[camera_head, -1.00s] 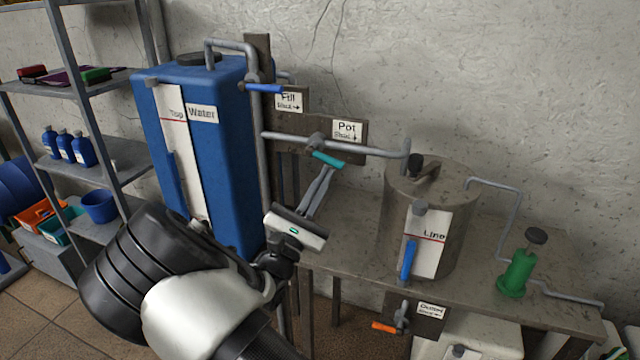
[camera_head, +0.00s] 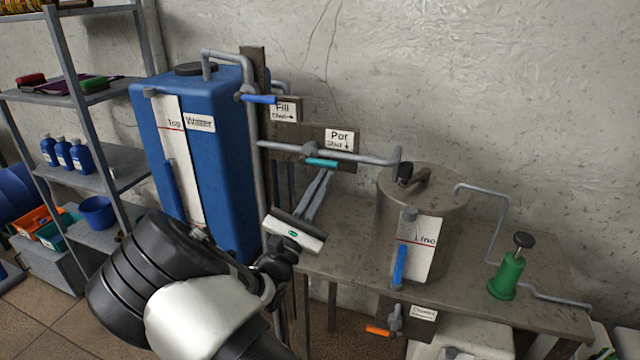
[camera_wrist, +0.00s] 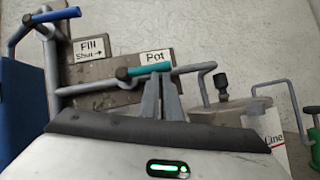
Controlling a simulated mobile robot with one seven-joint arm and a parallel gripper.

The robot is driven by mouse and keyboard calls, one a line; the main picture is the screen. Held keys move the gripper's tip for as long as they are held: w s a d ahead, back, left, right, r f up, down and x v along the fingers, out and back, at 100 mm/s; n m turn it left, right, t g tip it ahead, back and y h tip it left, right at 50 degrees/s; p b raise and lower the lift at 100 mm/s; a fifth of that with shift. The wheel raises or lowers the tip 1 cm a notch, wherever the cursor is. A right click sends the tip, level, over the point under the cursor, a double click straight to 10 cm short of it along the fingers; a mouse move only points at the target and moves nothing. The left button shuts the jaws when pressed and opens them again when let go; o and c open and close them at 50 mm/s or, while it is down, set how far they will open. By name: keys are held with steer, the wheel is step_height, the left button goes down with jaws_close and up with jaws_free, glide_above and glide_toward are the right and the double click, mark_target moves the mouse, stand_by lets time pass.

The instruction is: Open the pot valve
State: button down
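The pot valve's teal handle (camera_head: 321,162) sits on the grey pipe below the "Pot" sign (camera_head: 339,139), whose "Shut" arrow points down. The handle lies roughly in line with the pipe, its free end to the right. In the wrist view the teal handle (camera_wrist: 142,71) runs just beyond the fingertips. My gripper (camera_head: 326,174) has its fingers close together, just under the handle; it also shows in the wrist view (camera_wrist: 158,79). Nothing is seen between the fingers. Whether the tips touch the handle cannot be told.
The blue water tank (camera_head: 222,150) stands left, with a blue fill handle (camera_head: 259,99) above. The metal pot (camera_head: 450,200) and green pump (camera_head: 507,275) stand on the bench (camera_head: 345,262). An orange outlet handle (camera_head: 378,330) is below. Shelves (camera_head: 85,180) are at far left.

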steer(key=shift+d, duration=0.3)
steer(key=s+a+f+b, duration=0.3)
steer(key=s+f+b, duration=0.1)
steer(key=s+f, duration=0.4)
steer(key=shift+s+a+f, duration=0.3)
steer(key=shift+a+f, duration=0.05)
steer(key=shift+f, duration=0.4)
steer(key=b+v, duration=0.2)
steer(key=v, duration=0.7)
steer(key=shift+b, duration=0.3)
